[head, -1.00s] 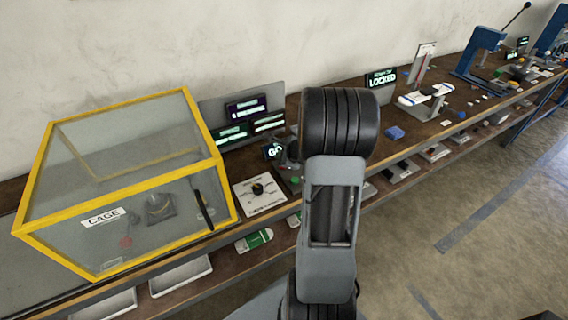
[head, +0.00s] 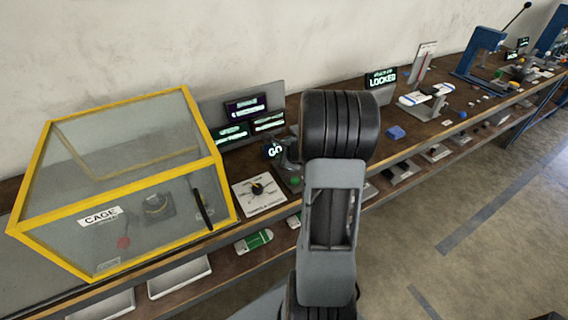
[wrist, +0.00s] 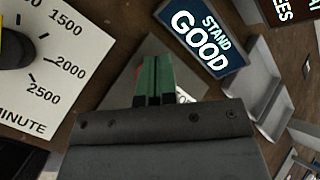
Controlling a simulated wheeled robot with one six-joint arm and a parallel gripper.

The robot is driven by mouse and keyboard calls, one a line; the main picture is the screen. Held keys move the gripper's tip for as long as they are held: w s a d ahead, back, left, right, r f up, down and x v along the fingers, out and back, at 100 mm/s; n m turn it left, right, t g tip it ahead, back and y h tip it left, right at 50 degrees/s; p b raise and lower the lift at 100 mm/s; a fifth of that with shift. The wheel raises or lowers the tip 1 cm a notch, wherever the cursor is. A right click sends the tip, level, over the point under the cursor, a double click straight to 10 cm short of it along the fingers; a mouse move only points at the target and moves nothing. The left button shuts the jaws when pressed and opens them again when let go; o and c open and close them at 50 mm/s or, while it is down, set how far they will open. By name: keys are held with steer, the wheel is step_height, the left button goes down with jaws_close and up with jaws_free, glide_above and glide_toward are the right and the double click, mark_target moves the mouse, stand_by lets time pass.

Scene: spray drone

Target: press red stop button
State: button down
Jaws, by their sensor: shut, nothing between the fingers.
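My gripper (wrist: 154,80) is shut and empty in the wrist view, its two green fingers together. The fingers are over a grey plate (wrist: 130,83) with a partly covered white label. A thin sliver of red (wrist: 166,63) shows beside the fingertips; most of it is hidden, and I cannot tell whether it is the stop button or whether the fingers touch it. In the head view my arm hides most of this spot. A small green round spot (head: 295,181) shows there, but I cannot tell what it is. A faint red disc (head: 123,243) shows inside the clear cage.
The yellow-framed cage (head: 70,209) stands at the left of the bench. A white dial plate (head: 259,194) is left of my gripper, also in the wrist view (wrist: 60,62). A "STAND GOOD" screen (wrist: 201,38) rises close behind the fingers. A grey tray (wrist: 262,85) lies right.

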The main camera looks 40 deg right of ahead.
steer(key=shift+f+b, duration=0.5)
steer(key=shift+b, duration=0.1)
stand_by(0.6)
stand_by(0.3)
steer(key=shift+r+p, duration=0.7)
steer(key=shift+r, duration=0.25)
step_height(320, 180, up, 5)
steer(key=p, duration=0.4)
stand_by(0.5)
